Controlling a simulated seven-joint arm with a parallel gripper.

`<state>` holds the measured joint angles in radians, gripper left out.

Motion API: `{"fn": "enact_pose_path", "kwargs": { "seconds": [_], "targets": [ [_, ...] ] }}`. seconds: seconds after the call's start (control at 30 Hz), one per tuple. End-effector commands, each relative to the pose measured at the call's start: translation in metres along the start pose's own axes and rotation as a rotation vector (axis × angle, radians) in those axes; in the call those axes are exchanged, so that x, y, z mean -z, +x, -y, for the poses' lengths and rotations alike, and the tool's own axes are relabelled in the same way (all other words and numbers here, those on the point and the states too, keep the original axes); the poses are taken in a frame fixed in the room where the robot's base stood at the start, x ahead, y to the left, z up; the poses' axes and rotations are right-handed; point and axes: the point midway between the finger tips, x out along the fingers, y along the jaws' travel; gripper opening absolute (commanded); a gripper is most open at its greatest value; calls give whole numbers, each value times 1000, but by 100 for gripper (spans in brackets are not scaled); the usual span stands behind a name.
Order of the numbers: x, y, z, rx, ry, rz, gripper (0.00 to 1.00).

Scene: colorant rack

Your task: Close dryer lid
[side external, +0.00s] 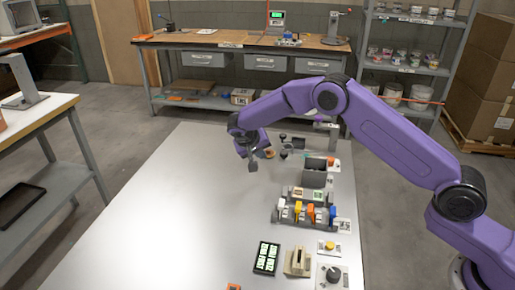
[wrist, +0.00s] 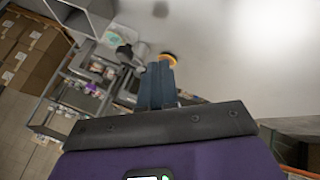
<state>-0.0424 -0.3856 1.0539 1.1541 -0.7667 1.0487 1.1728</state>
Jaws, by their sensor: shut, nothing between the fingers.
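A dark grey open-topped box (side external: 313,180) with a raised panel stands near the right edge of the pale table. It may be the dryer with its lid up, but I cannot tell for sure. A grey box-like shape (wrist: 88,17) shows at the top left in the wrist view. My gripper (side external: 252,166) is shut and empty, above the table to the left of the dark box and apart from it. In the wrist view its closed fingers (wrist: 157,68) point toward the table, beside a small orange-rimmed round thing (wrist: 168,58).
A rack with coloured blocks (side external: 307,214) stands in front of the dark box. A black display panel (side external: 267,257), a beige device (side external: 298,261) and a black knob (side external: 333,274) sit nearer the front. The table's left side is clear.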

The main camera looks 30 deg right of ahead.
Motion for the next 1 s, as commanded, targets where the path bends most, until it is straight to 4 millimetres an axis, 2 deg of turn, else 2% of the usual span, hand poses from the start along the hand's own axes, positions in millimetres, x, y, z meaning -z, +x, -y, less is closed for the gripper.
{"fn": "enact_pose_path", "kwargs": {
  "seconds": [0.03,0.2,0.33,0.5,1.0],
  "targets": [
    [-1,11,0,-2,-1,3,0],
    [-1,42,0,-1,-1,2,0],
    [1,48,-20,0,1,0,0],
    [0,55,-32,1,0,0,0],
    [-1,57,-37,0,-1,0,0]
  ]
}}
